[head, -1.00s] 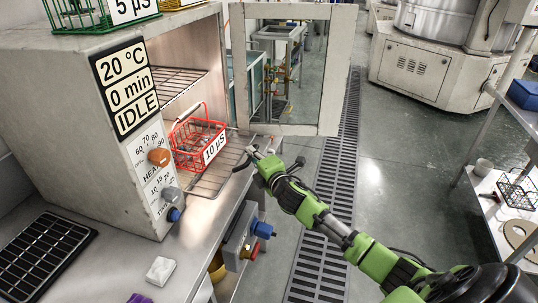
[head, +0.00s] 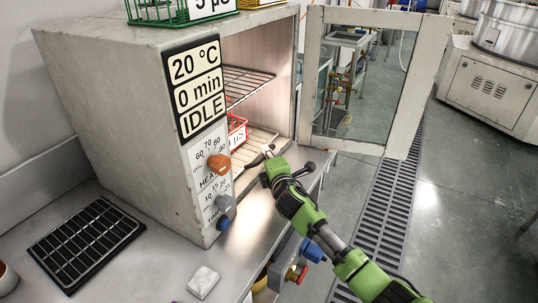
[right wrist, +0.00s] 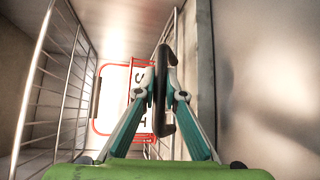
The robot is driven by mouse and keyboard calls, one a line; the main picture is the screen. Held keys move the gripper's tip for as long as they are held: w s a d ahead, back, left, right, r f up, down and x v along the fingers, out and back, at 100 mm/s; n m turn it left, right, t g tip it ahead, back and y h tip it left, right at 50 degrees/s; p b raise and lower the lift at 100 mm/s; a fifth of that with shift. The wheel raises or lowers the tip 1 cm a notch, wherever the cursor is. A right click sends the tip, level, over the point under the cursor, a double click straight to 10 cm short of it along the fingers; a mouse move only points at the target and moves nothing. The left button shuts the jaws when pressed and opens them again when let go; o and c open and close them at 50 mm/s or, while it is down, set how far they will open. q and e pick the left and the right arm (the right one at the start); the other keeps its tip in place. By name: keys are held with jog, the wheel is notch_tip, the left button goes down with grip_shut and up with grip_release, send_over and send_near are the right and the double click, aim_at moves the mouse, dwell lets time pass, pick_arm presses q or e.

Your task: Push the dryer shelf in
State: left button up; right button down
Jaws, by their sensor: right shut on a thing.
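The dryer (head: 120,110) stands open on the bench, its panel showing 20 °C, 0 min and IDLE. Its lower wire shelf (head: 257,140) carries a red wire basket (head: 237,130) with a white label. The control panel side hides much of the basket and shelf. My right gripper (head: 267,153) is at the shelf's front, by the dryer opening. In the right wrist view, my right gripper (right wrist: 160,88) is shut on a dark bar handle (right wrist: 163,60), with the red basket (right wrist: 112,68) beyond it. My left gripper is out of view.
The dryer door (head: 385,80) stands swung open to the right. An upper wire shelf (head: 246,84) is empty. A green basket (head: 175,10) sits on top of the dryer. A black tray (head: 86,243) and a white block (head: 203,282) lie on the bench (head: 150,270).

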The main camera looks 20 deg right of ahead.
jog(key=c, duration=2.1)
grip_release()
jog(key=s, duration=0.4)
jog(key=s+r, duration=0.1)
jog(key=s, duration=0.3)
jog(key=s+a, duration=0.1)
jog(key=s, duration=0.3)
jog(key=shift+r, duration=0.3)
jog(key=shift+w, duration=0.1)
